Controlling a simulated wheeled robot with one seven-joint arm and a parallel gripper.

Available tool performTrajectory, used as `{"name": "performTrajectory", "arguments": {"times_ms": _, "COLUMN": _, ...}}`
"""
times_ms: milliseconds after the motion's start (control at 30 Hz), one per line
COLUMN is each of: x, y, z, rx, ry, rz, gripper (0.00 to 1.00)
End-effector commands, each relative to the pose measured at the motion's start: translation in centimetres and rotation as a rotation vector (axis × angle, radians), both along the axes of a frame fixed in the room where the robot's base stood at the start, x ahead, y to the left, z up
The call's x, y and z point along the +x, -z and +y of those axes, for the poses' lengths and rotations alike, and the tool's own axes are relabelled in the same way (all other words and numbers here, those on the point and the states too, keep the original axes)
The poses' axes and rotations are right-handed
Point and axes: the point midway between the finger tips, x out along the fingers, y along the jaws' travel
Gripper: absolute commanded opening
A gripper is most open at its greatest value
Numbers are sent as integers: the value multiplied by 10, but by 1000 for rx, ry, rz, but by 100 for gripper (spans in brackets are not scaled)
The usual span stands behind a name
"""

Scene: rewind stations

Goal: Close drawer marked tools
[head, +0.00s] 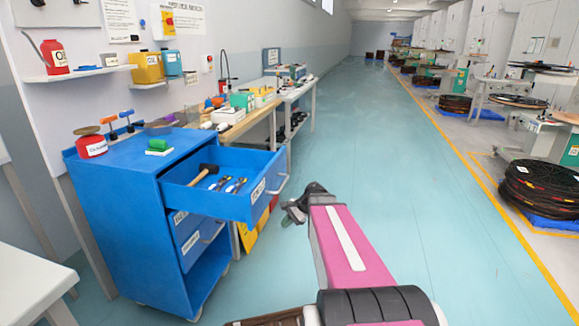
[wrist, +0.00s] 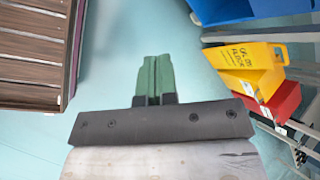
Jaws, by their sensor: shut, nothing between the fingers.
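The blue cabinet (head: 120,215) stands at the left in the head view. Its top drawer (head: 237,208) is pulled far out to the right and holds a hammer (head: 203,176) and several metal tools (head: 236,185). A white label (head: 258,190) is on its front, too small to read surely, beside a grey bar handle (head: 284,182). The lower drawer (head: 190,240) looks far less extended. My gripper (head: 289,212) is just right of and below the open drawer's front, apart from the handle as far as I can tell. In the wrist view its green fingers (wrist: 153,70) are together and empty.
A yellow bin (wrist: 245,65) and a red bin (wrist: 280,100) sit at the right of the wrist view, near a blue surface (wrist: 225,8). A workbench (head: 245,122) lines the wall behind the cabinet. The teal floor (head: 385,160) to the right is clear.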

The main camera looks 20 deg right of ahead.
Motion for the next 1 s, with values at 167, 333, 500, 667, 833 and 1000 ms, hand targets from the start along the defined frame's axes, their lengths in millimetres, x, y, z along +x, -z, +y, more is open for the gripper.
{"name": "performTrajectory", "arguments": {"times_ms": 167, "x": 50, "y": -47, "z": -48, "rx": 332, "ry": 295, "rz": 112, "gripper": 0}}
{"name": "performTrajectory", "arguments": {"times_ms": 333, "x": 86, "y": -104, "z": -109, "rx": 683, "ry": 502, "rz": 234, "gripper": 0}}
{"name": "performTrajectory", "arguments": {"times_ms": 500, "x": 100, "y": -148, "z": -160, "rx": 939, "ry": 590, "rz": 329, "gripper": 0}}
{"name": "performTrajectory", "arguments": {"times_ms": 667, "x": 103, "y": -167, "z": -181, "rx": 1044, "ry": 610, "rz": 369, "gripper": 0}}
{"name": "performTrajectory", "arguments": {"times_ms": 833, "x": 109, "y": -169, "z": -171, "rx": 1056, "ry": 609, "rz": 377, "gripper": 0}}
{"name": "performTrajectory", "arguments": {"times_ms": 1000, "x": 123, "y": -169, "z": -146, "rx": 1054, "ry": 607, "rz": 377, "gripper": 0}}
